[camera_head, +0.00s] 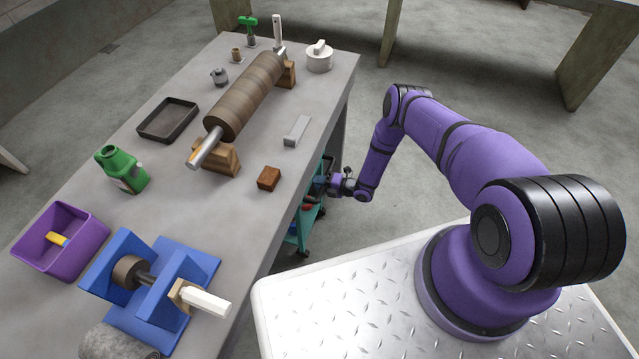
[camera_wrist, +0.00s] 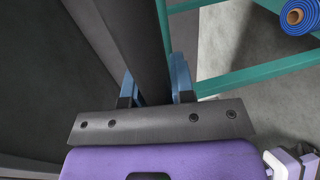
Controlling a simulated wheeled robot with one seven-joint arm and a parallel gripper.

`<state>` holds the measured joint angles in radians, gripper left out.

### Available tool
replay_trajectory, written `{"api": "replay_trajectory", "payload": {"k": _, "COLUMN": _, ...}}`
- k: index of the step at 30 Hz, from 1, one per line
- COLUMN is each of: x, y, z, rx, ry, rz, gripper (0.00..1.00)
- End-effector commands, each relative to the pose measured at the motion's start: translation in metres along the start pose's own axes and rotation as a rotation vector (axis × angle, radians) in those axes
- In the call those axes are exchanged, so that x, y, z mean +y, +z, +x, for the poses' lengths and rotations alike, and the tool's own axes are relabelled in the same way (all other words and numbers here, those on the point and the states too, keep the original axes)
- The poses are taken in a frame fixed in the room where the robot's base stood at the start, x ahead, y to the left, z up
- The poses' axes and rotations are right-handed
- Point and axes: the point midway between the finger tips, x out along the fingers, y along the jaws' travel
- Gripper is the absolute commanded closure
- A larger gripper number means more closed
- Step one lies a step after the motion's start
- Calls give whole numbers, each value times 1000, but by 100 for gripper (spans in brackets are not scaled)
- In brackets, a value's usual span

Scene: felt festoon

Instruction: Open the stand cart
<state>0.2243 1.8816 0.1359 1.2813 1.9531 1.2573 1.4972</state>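The stand cart (camera_head: 300,238) is a teal wheeled frame, mostly hidden under the grey workbench's right side in the head view. Its teal bars (camera_wrist: 255,74) cross the right of the wrist view. My gripper (camera_head: 322,184) is low beside the bench edge, at the cart's upper part. In the wrist view, my gripper (camera_wrist: 155,88) has its two blue fingers apart, on either side of a dark grey bar. I see no clear grip on that bar; the contact is hard to judge.
The workbench (camera_head: 275,145) holds a brown roller (camera_head: 243,97), a small wooden block (camera_head: 269,178), a grey bar (camera_head: 297,131), a blue stand (camera_head: 135,270) and a purple bin (camera_head: 62,240). A blue roll (camera_wrist: 300,15) lies beyond the teal frame. Open floor (camera_head: 395,195) lies right of the bench.

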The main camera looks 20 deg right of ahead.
Motion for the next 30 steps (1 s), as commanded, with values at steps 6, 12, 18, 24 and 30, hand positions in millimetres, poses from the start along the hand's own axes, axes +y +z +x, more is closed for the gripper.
{"api": "replay_trajectory", "payload": {"k": 6, "x": -1, "y": 0, "z": -3, "rx": -1, "ry": 0, "rz": 0, "gripper": 100}}
{"api": "replay_trajectory", "payload": {"k": 12, "x": -5, "y": 1, "z": -23, "rx": -3, "ry": -1, "rz": 2, "gripper": 100}}
{"api": "replay_trajectory", "payload": {"k": 18, "x": -14, "y": 2, "z": -66, "rx": -6, "ry": -1, "rz": 3, "gripper": 100}}
{"api": "replay_trajectory", "payload": {"k": 24, "x": -25, "y": 1, "z": -120, "rx": -7, "ry": -2, "rz": 3, "gripper": 100}}
{"api": "replay_trajectory", "payload": {"k": 30, "x": -36, "y": 1, "z": -175, "rx": -7, "ry": -2, "rz": 2, "gripper": 100}}
